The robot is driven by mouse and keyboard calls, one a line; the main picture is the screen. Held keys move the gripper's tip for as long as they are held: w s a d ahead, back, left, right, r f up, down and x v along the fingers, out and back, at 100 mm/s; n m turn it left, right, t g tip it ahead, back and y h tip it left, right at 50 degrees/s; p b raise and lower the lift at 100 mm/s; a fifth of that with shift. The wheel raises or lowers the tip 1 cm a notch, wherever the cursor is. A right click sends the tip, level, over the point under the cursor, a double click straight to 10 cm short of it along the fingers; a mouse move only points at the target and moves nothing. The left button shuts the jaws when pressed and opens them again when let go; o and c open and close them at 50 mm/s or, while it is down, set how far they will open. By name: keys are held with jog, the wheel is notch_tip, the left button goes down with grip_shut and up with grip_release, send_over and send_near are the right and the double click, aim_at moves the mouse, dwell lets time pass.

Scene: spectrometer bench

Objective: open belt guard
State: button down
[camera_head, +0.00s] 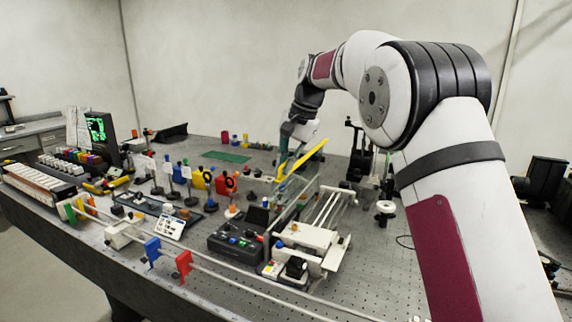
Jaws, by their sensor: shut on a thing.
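The belt guard appears to be the yellow panel (307,157) in the middle of the bench. It stands tilted, its right end higher than its left, above the left end of a rail assembly. My gripper (283,166) reaches down from behind to the lower left end of the yellow panel and is shut on it. The fingertips are small and partly hidden by the panel, so the exact grip point is unclear.
The rail assembly (328,213) with a clear side panel lies right of a black control box (236,240). Several optic posts (186,182) crowd the left. A dark stand (357,150) rises to the right. The perforated bench top (385,270) is bare at front right.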

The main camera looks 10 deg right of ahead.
jog(key=c, duration=1.7)
grip_release()
jog(key=shift+a, duration=0.15)
jog(key=v, duration=1.2)
jog(key=shift+w, duration=0.1)
